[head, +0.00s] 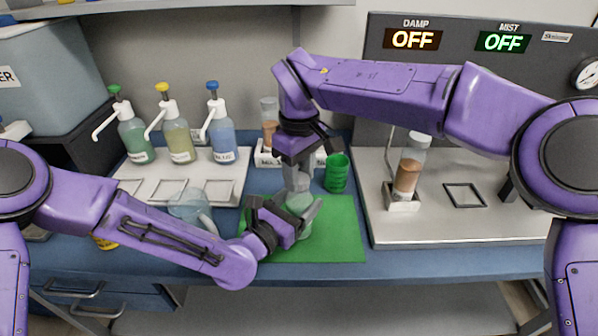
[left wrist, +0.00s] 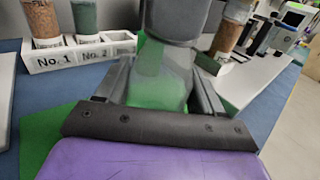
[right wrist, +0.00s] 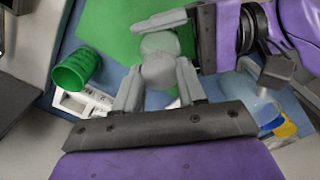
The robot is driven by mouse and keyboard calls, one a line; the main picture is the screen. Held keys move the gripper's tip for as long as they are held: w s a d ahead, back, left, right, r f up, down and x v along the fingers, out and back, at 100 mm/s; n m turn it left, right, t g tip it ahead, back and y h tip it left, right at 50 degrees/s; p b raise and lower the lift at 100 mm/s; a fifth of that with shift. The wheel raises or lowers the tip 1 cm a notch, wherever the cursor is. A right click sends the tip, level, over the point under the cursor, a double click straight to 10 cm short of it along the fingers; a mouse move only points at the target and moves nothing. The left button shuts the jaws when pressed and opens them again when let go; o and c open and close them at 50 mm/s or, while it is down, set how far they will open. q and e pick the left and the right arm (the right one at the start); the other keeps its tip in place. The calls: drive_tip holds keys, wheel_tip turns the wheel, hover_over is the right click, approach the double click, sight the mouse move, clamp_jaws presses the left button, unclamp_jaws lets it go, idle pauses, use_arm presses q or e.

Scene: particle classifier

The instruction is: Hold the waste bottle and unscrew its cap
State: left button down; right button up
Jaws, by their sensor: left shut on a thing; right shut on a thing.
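The waste bottle (head: 300,203) is a clear, pale bottle standing on the green mat (head: 338,228). My left gripper (head: 296,214) is shut on the bottle's body from the left; the bottle's body also shows in the left wrist view (left wrist: 160,85). The grey cap (right wrist: 158,70) is on top of the bottle, seen from above in the right wrist view. My right gripper (right wrist: 158,82) points down over the bottle and is shut on the cap. In the head view the right fingers partly hide the cap. Whether any thread is free cannot be seen.
A green cup (head: 337,173) stands right behind the mat. A numbered white rack (head: 268,158) with vials is behind. Pump bottles (head: 180,140) stand on a tray at left, with a clear jug (head: 192,207) before it. A machine platform (head: 440,232) with a vial is at right.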

drive_tip(key=n, duration=0.4)
drive_tip(key=shift+n, duration=0.4)
drive_tip(key=n, duration=0.9)
drive_tip(key=shift+w, duration=0.1)
drive_tip(key=n, duration=0.6)
drive_tip(key=shift+n, duration=0.4)
drive_tip(key=n, duration=0.3)
drive_tip(key=shift+r, duration=0.1)
drive_tip(key=n, duration=2.9)
drive_tip(key=shift+r+n, duration=0.1)
drive_tip(key=shift+n, duration=0.2)
drive_tip(key=shift+r, duration=0.15)
